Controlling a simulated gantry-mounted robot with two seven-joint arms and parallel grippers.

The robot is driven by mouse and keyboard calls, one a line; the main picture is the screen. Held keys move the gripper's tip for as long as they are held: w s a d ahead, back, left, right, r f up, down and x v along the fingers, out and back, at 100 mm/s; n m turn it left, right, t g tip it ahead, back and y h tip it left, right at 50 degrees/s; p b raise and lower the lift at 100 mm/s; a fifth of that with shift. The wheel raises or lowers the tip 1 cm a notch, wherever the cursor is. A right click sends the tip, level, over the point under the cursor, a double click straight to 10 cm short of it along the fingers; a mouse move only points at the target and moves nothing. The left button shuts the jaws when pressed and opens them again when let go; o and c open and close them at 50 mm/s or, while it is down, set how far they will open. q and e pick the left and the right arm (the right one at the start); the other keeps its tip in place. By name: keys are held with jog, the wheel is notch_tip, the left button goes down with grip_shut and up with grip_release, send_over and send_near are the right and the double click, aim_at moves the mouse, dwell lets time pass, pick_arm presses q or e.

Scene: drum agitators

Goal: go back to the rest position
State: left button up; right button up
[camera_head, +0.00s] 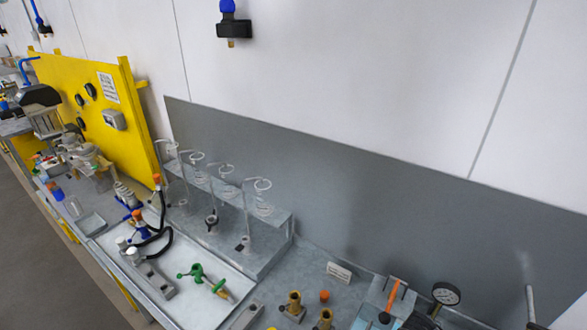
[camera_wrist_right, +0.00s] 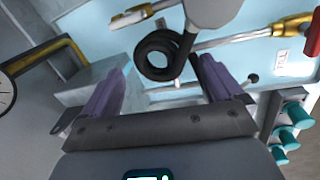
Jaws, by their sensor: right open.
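My right gripper (camera_wrist_right: 160,72) shows only in the right wrist view. Its two purple fingers stand wide apart and nothing is clamped between them. A black coiled ring (camera_wrist_right: 158,55) appears beyond the fingertips, in the gap between them; how far off it is I cannot tell. My left gripper shows in neither view, and neither arm shows in the head view.
In the head view, a grey bench runs along the wall with a raised stand (camera_head: 262,252) of coiled glass pieces, a white tray (camera_head: 200,299), a pressure gauge (camera_head: 446,293) and a yellow panel (camera_head: 95,100). In the wrist view, teal knobs (camera_wrist_right: 285,137) lie right.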

jog(key=s+a+r+m+p, duration=0.1)
jog(key=s+a+r, duration=0.3)
jog(key=s, duration=0.4)
jog(key=s+a+r+m+t+y+p, duration=0.1)
jog(key=s+a+r+m, duration=0.2)
jog(key=s+r, duration=0.4)
jog(key=s+a+r+m+t+p, duration=0.1)
jog(key=s+a+r+m, duration=0.2)
jog(key=s, duration=0.7)
notch_tip(320, 180, up, 2)
jog(key=shift+s+a+r+y, duration=0.25)
jog(key=shift+s+a+y, duration=0.15)
jog(key=shift+a, duration=0.7)
jog(key=shift+c, duration=0.2)
